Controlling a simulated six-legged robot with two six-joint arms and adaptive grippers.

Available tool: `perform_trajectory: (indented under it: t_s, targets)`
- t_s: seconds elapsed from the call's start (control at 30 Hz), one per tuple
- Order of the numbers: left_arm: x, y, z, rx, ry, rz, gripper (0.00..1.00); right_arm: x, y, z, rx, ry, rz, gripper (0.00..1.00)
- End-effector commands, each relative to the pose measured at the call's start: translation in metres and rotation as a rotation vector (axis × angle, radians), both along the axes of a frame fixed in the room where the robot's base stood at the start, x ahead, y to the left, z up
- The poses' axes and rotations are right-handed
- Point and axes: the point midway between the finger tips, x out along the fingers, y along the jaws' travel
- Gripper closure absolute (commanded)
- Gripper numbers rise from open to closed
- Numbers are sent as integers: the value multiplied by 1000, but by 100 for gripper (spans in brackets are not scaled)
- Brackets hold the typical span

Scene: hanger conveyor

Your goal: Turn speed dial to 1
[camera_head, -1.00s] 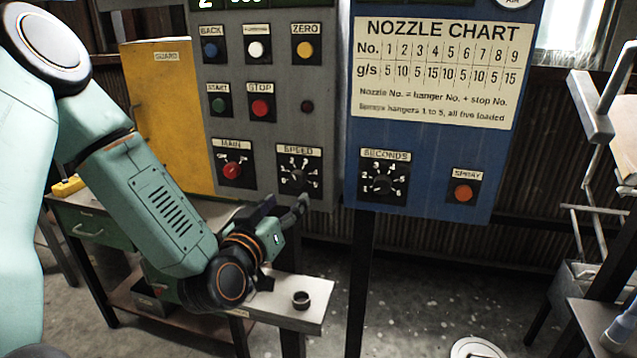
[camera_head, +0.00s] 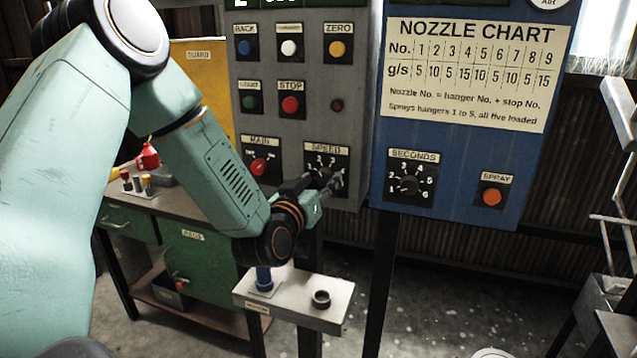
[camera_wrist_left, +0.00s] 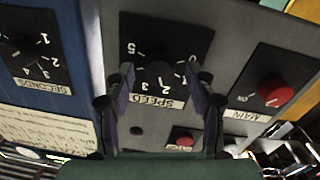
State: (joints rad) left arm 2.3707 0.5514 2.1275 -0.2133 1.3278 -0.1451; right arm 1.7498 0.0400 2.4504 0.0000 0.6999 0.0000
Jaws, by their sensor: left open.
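The speed dial (camera_head: 341,160) is a black knob on a black plate with white numbers, low on the grey panel. Its lower part is hidden behind my left gripper (camera_head: 325,184) in the head view. The left wrist view shows the panel upside down, with the speed dial (camera_wrist_left: 160,72) between the two fingers of my left gripper (camera_wrist_left: 165,98). The fingers are open, one on either side of the knob. I cannot tell whether they touch it, and its pointer setting is not clear. My right gripper is not in view.
The red main switch (camera_head: 259,166) is left of the speed dial. The seconds dial (camera_head: 410,184) and orange spray button (camera_head: 492,197) are on the blue panel to the right. The stop button (camera_head: 290,104) is above. A small white shelf (camera_head: 300,312) stands below.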

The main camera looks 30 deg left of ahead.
Motion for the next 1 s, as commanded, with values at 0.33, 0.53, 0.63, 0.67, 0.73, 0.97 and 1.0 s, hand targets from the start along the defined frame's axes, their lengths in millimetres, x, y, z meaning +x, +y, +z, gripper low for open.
perform_trajectory:
  t_s: [0.33,0.53,0.63,0.67,0.73,0.97,1.0]
  targets:
    - [0,0,0,1,0,0,70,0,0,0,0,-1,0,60]
    - [0,0,0,0,-1,1,87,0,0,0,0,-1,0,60]
    - [0,0,0,0,0,1,95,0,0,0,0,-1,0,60]
    - [0,0,0,1,0,1,98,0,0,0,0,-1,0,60]
    - [0,0,0,0,0,1,99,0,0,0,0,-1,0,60]
    - [0,0,-1,-37,-10,0,99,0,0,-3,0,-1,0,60]
    - [0,0,-1,-51,-13,1,99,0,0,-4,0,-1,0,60]
